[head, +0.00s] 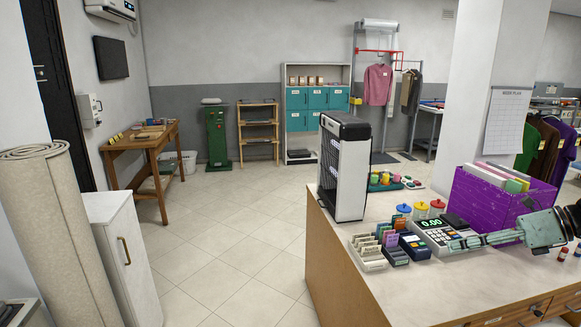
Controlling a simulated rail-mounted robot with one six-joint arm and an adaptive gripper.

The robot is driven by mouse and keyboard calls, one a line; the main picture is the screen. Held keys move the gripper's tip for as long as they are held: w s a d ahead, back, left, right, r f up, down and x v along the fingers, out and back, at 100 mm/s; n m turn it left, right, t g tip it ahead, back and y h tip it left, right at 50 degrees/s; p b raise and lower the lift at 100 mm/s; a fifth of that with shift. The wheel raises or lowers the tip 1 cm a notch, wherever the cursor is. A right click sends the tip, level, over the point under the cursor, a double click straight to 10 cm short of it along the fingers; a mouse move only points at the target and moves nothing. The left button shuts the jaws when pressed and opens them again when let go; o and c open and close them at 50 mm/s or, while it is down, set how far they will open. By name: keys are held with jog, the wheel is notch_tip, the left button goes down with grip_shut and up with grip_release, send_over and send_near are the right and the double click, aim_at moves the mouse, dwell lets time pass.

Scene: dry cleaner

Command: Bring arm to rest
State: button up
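My arm (543,229) reaches in from the right edge, grey-green, over the counter (410,290). Its narrow end points left and appears to be my gripper (458,244). This end overlaps the cash register (436,232) in the picture; I cannot tell whether they touch. The fingers are too small and side-on to tell whether they are open or shut. I see nothing clearly held. The rest of my arm is cut off by the right edge.
Behind my arm stands a purple crate (482,200) with folders. Small red-capped bottles (563,253) stand below the arm. The tiled floor (230,265) is clear.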

jog(key=s+a+r+n+g+h, duration=0.1)
jog(key=s+a+r+n+g, duration=0.1)
jog(key=s+a+r+n, duration=0.45)
jog(key=s+a+r+n+g+h, duration=0.1)
jog(key=s+a+n, duration=0.15)
jog(key=a, duration=0.65)
jog(key=s+a+r+n+g+h, duration=0.2)
jog(key=s+a+r+n, duration=0.25)
jog(key=a, duration=0.25)
jog(key=s+a+r+n+t+h, duration=0.1)
jog(key=s+a+n+h, duration=0.1)
jog(key=s+n, duration=0.3)
jog(key=s+a+r+n+t+h, duration=0.1)
jog(key=s+n, duration=0.5)
jog(key=s, duration=0.6)
jog(key=s+a+r+n+h, duration=0.3)
jog(key=s+a+n, duration=0.2)
jog(key=s, duration=0.3)
jog(key=shift+s+a+n+t, duration=0.3)
jog(key=shift+s+n+t, duration=0.1)
jog(key=shift+n, duration=0.15)
